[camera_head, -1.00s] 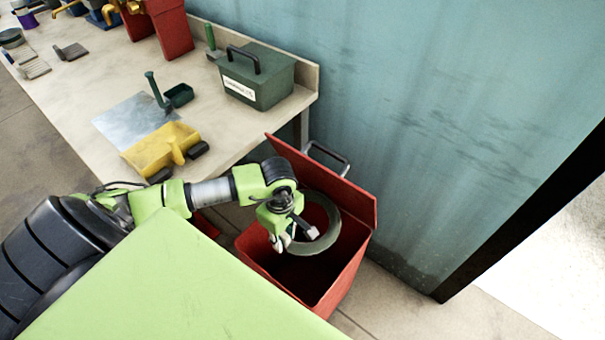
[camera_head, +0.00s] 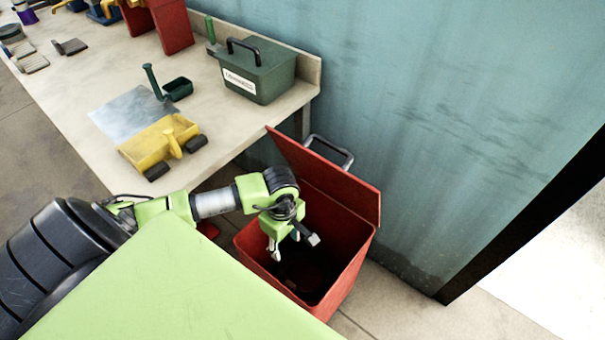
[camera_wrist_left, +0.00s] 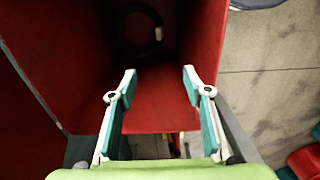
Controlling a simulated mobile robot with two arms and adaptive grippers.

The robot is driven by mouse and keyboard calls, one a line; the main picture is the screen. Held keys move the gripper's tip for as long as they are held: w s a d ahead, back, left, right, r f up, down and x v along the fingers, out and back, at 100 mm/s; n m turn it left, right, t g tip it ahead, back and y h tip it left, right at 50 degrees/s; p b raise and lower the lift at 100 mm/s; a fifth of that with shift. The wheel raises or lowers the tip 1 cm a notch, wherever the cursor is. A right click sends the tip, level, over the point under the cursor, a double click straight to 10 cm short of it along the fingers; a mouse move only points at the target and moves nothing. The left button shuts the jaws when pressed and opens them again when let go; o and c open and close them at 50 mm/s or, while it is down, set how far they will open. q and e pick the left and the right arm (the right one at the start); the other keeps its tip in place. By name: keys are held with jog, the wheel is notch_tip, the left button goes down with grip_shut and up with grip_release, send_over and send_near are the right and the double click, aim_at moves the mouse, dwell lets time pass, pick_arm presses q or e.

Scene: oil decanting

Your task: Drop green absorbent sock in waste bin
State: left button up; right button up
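The red waste bin (camera_head: 350,258) stands on the floor past the table's end with its lid (camera_head: 330,178) raised; its red walls also show in the left wrist view (camera_wrist_left: 215,30). My left gripper (camera_head: 292,246) is over the bin's mouth, open and empty, its two fingers spread apart in the left wrist view (camera_wrist_left: 159,82). The absorbent sock (camera_wrist_left: 124,30) shows there as a dark ring deep inside the bin, apart from the fingers; its green colour is lost in shadow. In the head view the bin's inside is too dark to make it out clearly. My right gripper is not in view.
The table (camera_head: 75,88) holds a yellow tray-like item (camera_head: 150,145), a dark green scoop (camera_head: 178,89), a metal sheet (camera_head: 125,112) and a green handled box (camera_head: 262,75). A blue wall (camera_head: 440,120) rises close behind the bin.

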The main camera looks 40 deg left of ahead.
pick_arm(q)
notch_tip(320, 180, up, 12)
dwell(0.6)
dwell(0.4)
